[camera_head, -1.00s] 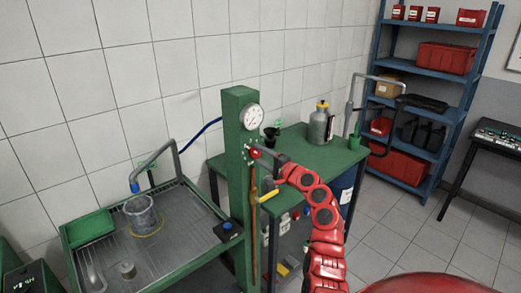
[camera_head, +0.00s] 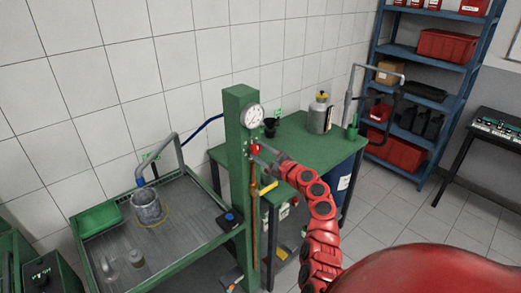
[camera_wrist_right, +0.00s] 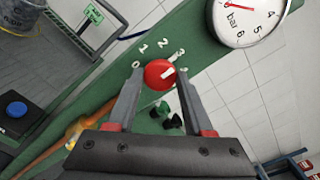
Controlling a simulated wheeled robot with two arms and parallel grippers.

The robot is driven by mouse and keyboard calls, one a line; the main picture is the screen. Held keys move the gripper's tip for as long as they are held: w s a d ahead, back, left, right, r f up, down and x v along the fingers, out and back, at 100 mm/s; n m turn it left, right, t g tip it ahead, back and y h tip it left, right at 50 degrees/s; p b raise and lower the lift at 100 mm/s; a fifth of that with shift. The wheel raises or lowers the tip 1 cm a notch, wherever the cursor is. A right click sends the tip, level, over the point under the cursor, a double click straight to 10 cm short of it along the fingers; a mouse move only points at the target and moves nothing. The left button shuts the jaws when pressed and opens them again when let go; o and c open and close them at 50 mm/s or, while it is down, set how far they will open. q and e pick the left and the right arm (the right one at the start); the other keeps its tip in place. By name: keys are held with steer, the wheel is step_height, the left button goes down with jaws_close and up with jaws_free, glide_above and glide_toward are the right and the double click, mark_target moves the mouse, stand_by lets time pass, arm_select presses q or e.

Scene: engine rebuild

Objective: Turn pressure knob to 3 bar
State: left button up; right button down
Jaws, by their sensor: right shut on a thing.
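The red pressure knob (camera_wrist_right: 156,74) sits on the green post (camera_head: 240,103), below the white pressure gauge (camera_head: 254,117). In the right wrist view, white numbers curve around the knob, and its white mark points right and slightly up, towards the 3 and 4 side. I cannot tell exactly which number it meets. The gauge (camera_wrist_right: 246,17) is cut off at the top, with a red needle pointing left; its reading is unclear. My right gripper (camera_wrist_right: 157,82) is shut on the knob, one finger on each side. It shows small in the head view (camera_head: 262,149). My left gripper is not in view.
A yellow-handled valve (camera_head: 268,187) and a copper pipe are below the knob on the post. Behind right is a green table (camera_head: 292,140) with a metal canister (camera_head: 319,113).

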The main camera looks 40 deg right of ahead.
steer(key=shift+f, duration=0.1)
stand_by(0.4)
steer(key=shift+c, duration=1.5)
jaws_free()
steer(key=shift+s, duration=0.1)
steer(key=s+b, duration=0.5)
steer(key=s, duration=1.2)
steer(key=shift+s+d, duration=0.15)
steer(key=shift+d, duration=0.2)
